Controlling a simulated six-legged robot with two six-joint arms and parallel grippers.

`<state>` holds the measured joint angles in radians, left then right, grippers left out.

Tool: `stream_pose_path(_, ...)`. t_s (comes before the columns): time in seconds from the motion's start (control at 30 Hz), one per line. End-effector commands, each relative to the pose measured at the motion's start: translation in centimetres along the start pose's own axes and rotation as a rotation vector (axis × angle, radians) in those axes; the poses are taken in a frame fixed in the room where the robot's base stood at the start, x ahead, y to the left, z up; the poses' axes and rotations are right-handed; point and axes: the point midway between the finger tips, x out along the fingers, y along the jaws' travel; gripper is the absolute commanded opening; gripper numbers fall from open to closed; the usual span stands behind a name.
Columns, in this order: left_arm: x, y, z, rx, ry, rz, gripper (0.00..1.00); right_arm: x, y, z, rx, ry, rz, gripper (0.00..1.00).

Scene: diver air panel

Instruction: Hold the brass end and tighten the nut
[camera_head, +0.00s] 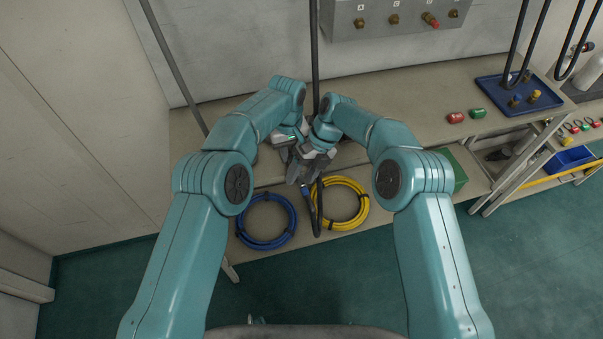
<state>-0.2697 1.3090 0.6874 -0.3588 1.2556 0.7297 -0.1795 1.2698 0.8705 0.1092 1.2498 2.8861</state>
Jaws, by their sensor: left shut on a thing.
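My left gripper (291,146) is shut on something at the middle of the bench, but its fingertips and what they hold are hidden. My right gripper (308,170) is just below and right of it, close against it; its dark fingers point down toward the bench's front edge, and I cannot tell whether they are open or shut. A black hose (314,45) hangs from above behind the grippers, and a dark hose length (318,212) shows below them. The brass end and the nut between the grippers cannot be made out.
A grey panel (385,22) with brass ports is on the wall.

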Motion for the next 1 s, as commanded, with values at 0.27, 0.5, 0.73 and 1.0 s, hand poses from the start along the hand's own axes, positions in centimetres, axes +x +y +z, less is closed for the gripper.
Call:
stream_pose_path(0.27,0.51,0.78,1.04,0.02,-0.019,-0.003,0.0,-0.04,0.81,0.46,-0.015,-0.013,0.003,0.0)
stream_pose_path(0.5,0.56,0.76,1.08,0.023,-0.021,-0.004,0.0,0.11,0.6,0.48,-0.017,-0.011,0.056,0.0)
stream_pose_path(0.73,0.54,0.71,1.1,0.023,-0.022,-0.005,0.0,0.1,0.41,0.48,-0.047,-0.009,0.262,0.0)
stream_pose_path(1.0,0.52,0.7,1.09,0.021,-0.022,-0.005,0.0,0.03,0.38,0.45,-0.045,-0.008,0.263,0.49)
